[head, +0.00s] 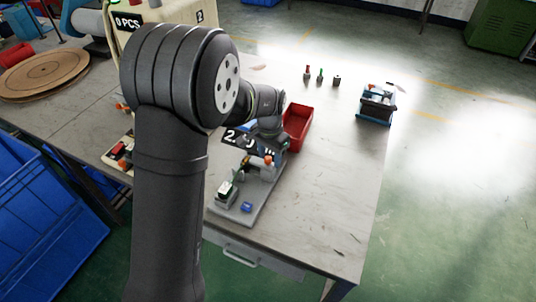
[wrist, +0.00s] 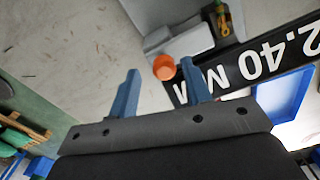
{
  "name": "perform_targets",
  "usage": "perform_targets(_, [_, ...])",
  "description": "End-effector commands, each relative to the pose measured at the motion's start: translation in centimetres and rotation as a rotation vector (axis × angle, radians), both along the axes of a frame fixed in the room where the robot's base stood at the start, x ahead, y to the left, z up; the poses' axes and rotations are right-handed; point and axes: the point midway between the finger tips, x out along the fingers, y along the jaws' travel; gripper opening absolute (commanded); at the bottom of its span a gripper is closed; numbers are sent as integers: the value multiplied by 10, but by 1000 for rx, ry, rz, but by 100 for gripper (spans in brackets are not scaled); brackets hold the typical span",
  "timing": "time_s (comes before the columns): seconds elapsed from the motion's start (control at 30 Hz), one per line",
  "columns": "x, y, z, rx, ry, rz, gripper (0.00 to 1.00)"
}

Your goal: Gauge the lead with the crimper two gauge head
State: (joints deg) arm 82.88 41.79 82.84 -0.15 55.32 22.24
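My gripper (wrist: 160,66) has two blue fingers, spread apart with nothing held between them. An orange round cap (wrist: 164,68) shows beyond the gap, close to the right finger; I cannot tell its distance. A black sign reading "2.40 M" (wrist: 262,62) lies to the right, partly behind that finger. In the head view, the grey gauge station (head: 262,200) stands on the table below my wrist, with an orange part (head: 268,160) near its top end. My arm hides part of the station and the fingers there. I cannot make out the lead for certain.
A red bin (head: 299,127) stands right of my wrist. Several small coloured items, including a red one (head: 307,73), stand farther back. A blue-framed fixture (head: 376,104) sits at the table's right edge. A machine with a "0 PCS" display (head: 128,22) is behind my arm. The table's right front is clear.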

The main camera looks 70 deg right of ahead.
Motion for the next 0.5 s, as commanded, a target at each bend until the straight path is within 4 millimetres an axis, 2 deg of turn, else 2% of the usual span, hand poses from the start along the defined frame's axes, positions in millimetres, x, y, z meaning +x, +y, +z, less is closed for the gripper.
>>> perform_targets(0.27, [1,0,5,-1,-2,0,45])
perform_targets(0.37, [1,0,19,-2,-1,0,45])
perform_targets(0.5, [1,-1,50,-5,-2,0,45])
